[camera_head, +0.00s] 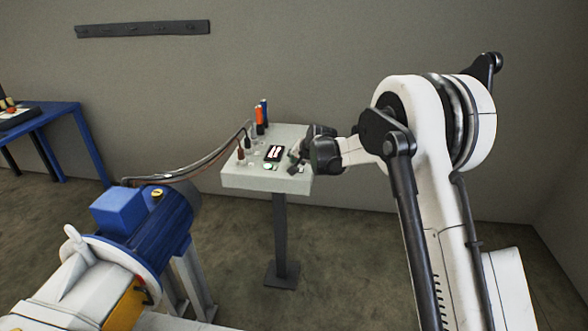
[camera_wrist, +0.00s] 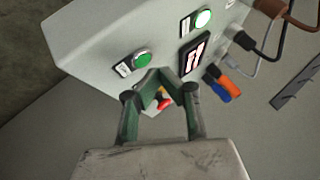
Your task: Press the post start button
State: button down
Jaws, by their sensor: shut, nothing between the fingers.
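The control box (camera_head: 240,178) is a pale panel on a dark post; its face also fills the upper part of the wrist view (camera_wrist: 95,40). In the wrist view it carries a green button (camera_wrist: 142,59) beside a small label and a brightly lit green button (camera_wrist: 203,19) beside another label. A red button (camera_wrist: 163,98) shows between my fingers, partly hidden. The labels are too small to read, so I cannot tell which is the post start button. My gripper (camera_wrist: 160,73) is shut and empty, its tips close to the unlit green button. In the head view my gripper (camera_head: 297,160) is over the box's right side.
A dark display (camera_wrist: 194,53) sits between the lit button and my fingers. Cables plug into the box's far side, near orange (camera_head: 260,114) and blue (camera_head: 264,106) upright handles. A blue motor (camera_head: 150,225) stands front left, a blue table (camera_head: 45,120) at far left.

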jog(key=shift+f, duration=0.2)
jog(key=shift+f+b, duration=0.25)
jog(key=shift+b, duration=0.25)
